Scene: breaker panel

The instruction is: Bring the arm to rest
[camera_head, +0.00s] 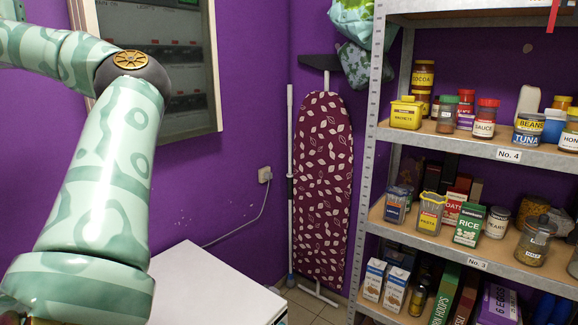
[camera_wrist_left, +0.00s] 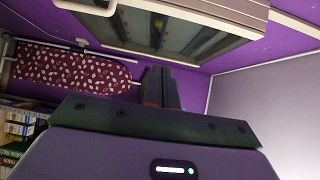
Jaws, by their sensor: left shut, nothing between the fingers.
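My left arm (camera_head: 105,180), pale green with darker green patches, comes in from the left of the head view and bends at a dark elbow joint. It stands in front of the purple wall and partly hides the breaker panel (camera_head: 214,75). My left gripper (camera_wrist_left: 161,82) shows in the left wrist view with its dark fingers together and nothing between them. The breaker panel's frame (camera_wrist_left: 215,12) appears beyond the fingers there, apart from them. My right arm and gripper are not in view.
A white-topped cabinet (camera_head: 205,285) stands below the panel. An ironing board (camera_head: 320,190) leans against the wall behind it. Metal shelves (camera_head: 440,238) with jars, tins and boxes fill the right side. A little tiled floor (camera_head: 318,312) shows between.

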